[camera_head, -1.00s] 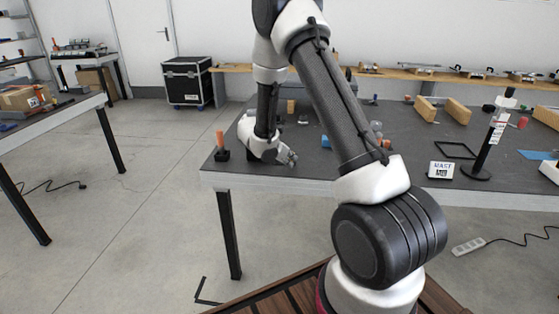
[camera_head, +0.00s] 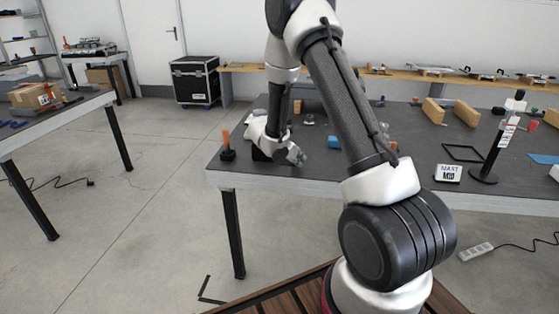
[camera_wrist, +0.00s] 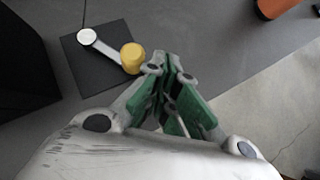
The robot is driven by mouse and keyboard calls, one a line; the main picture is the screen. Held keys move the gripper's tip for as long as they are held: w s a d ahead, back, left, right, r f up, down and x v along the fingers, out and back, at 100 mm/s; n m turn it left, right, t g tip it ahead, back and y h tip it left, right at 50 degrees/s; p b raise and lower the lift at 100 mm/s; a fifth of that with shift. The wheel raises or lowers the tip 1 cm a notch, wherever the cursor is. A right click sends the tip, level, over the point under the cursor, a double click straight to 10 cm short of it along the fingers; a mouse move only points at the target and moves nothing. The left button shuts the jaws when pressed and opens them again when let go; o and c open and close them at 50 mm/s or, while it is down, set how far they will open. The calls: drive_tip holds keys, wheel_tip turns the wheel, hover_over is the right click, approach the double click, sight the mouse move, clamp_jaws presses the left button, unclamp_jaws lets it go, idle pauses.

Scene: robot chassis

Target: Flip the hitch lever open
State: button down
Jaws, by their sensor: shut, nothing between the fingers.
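In the wrist view, the hitch lever (camera_wrist: 107,49) is a short light-grey arm with a white round pivot at its left end and a yellow knob (camera_wrist: 132,57) at its right end. It lies over a dark square plate (camera_wrist: 85,72) on the grey table. My gripper (camera_wrist: 172,60) is shut and empty, its green-padded fingers together just right of the yellow knob. I cannot tell whether they touch it. In the head view, my gripper (camera_head: 298,157) is low over the table's near left part, and the lever cannot be made out there.
An orange post on a black base (camera_head: 227,147) stands at the table's left corner, left of my gripper. A large black block (camera_wrist: 22,70) is at the wrist view's left. The table edge is close.

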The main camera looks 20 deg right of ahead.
drive_tip(key=shift+w+a, duration=0.1)
idle(0.7)
drive_tip(key=shift+w+a, duration=0.45)
drive_tip(key=shift+w, duration=0.1)
drive_tip(key=shift+r, duration=0.1)
